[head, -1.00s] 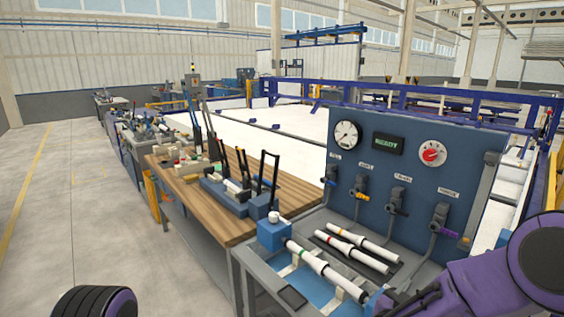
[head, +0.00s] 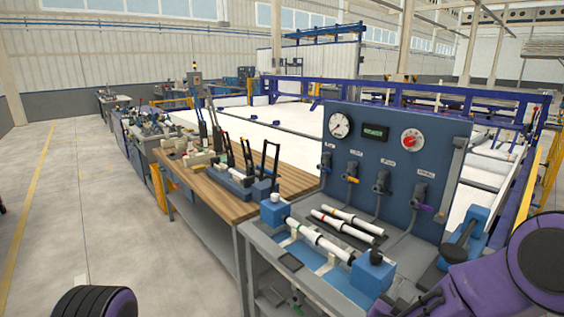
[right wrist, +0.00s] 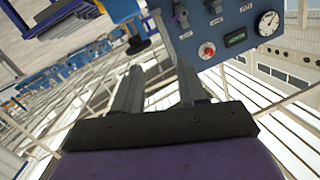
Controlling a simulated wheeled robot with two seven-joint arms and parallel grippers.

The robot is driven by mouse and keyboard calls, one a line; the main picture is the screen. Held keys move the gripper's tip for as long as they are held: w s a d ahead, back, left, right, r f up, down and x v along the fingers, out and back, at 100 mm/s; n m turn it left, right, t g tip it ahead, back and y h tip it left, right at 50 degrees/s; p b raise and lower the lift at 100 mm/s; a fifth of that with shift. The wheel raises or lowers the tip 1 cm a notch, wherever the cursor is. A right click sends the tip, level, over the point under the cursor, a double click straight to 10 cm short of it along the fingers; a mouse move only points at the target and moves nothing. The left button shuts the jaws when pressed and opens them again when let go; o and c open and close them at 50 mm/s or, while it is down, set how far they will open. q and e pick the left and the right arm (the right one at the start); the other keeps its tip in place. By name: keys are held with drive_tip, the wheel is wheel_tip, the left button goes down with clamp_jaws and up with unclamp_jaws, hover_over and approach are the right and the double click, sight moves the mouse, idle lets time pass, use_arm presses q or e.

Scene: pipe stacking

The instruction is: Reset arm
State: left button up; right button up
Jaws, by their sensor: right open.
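My right gripper (head: 412,304) shows low at the right of the head view, below my purple right arm, over the near right side of the test bench. In the right wrist view its two dark fingers (right wrist: 158,88) stand apart with nothing between them. In that view the bench's blue gauge panel lies beyond the fingers, upside down. My left gripper is out of view; only a purple and black part of my left arm shows at the lower left of the head view.
A white pipe (head: 318,239) lies between two blue blocks on the grey bench. Two more pipes (head: 346,222) lie behind it. The blue gauge panel (head: 390,150) stands at the back. A wooden table (head: 222,200) with clamps is to the left. Floor at far left is clear.

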drive_tip(key=s+a+f+n+g+y+b, duration=0.1)
drive_tip(key=s+f+g+y, duration=0.15)
drive_tip(key=s+f, duration=0.55)
drive_tip(key=s+f+n+g+y+b, duration=0.1)
drive_tip(key=s+f+y, duration=0.3)
drive_tip(key=f, duration=0.8)
drive_tip(key=s+d+f+g+b, duration=0.1)
drive_tip(key=s+f+g, duration=0.2)
drive_tip(key=s+f, duration=0.3)
drive_tip(key=s+d+f+n+g+b, duration=0.1)
drive_tip(key=s+f, duration=0.6)
drive_tip(key=s, duration=0.8)
drive_tip(key=shift+d+n+g+b, duration=0.4)
drive_tip(key=shift+d+g, duration=0.3)
drive_tip(key=shift+g, duration=0.45)
